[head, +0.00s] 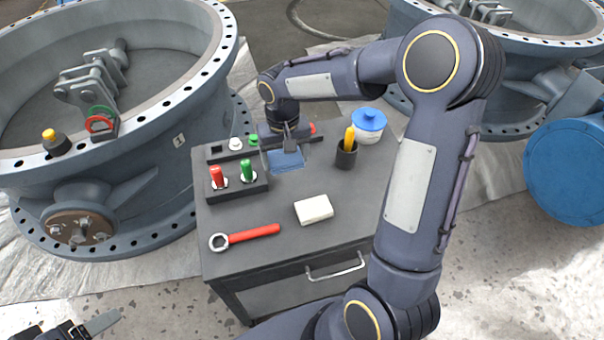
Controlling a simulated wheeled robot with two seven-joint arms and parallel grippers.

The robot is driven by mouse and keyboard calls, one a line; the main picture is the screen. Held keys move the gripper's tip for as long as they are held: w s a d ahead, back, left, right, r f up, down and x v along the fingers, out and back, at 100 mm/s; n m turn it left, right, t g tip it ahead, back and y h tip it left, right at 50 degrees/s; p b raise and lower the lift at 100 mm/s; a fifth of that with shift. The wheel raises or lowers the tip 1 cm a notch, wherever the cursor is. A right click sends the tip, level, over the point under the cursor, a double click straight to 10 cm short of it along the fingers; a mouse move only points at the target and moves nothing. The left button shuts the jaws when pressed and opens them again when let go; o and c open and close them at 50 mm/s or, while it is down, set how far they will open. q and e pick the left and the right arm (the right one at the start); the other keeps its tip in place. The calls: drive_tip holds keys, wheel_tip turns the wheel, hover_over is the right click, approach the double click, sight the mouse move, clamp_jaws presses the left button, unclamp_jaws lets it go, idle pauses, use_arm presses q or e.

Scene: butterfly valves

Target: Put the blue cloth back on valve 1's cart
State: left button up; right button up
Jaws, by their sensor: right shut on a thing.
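The blue cloth (287,163) is a small flat patch at the back of the grey cart (270,265), under my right gripper (287,148). My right gripper reaches in from behind the cart top and is shut on the cloth; its fingers are partly hidden. The cloth is at or just above the cart top; I cannot tell whether it bears on it. Valve 1 (180,140), a large grey ring body marked 1, stands left of the cart. My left gripper (92,326) is partly in view at the bottom left, away from the cart.
On the cart are a block with red and green plugs (238,186), a red-handled wrench (248,235), a white block (314,209), a dark cup with a yellow item (346,152) and a blue-lidded white jar (369,124). Bare top lies between wrench and white block.

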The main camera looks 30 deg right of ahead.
hover_over(303, 182)
drive_tip(key=f, duration=0.5)
drive_tip(key=shift+a, duration=0.35)
drive_tip(key=shift+d+f+b, duration=0.15)
drive_tip(key=shift+f+b, duration=0.15)
drive_tip(key=shift+f, duration=0.6)
drive_tip(key=shift+d+f+b, duration=0.15)
drive_tip(key=shift+f+b, duration=0.1)
drive_tip(key=shift+f, duration=0.65)
drive_tip(key=shift+f, duration=0.1)
drive_tip(key=shift+f, duration=0.15)
drive_tip(key=o, duration=1)
drive_tip(key=shift+c, duration=0.2)
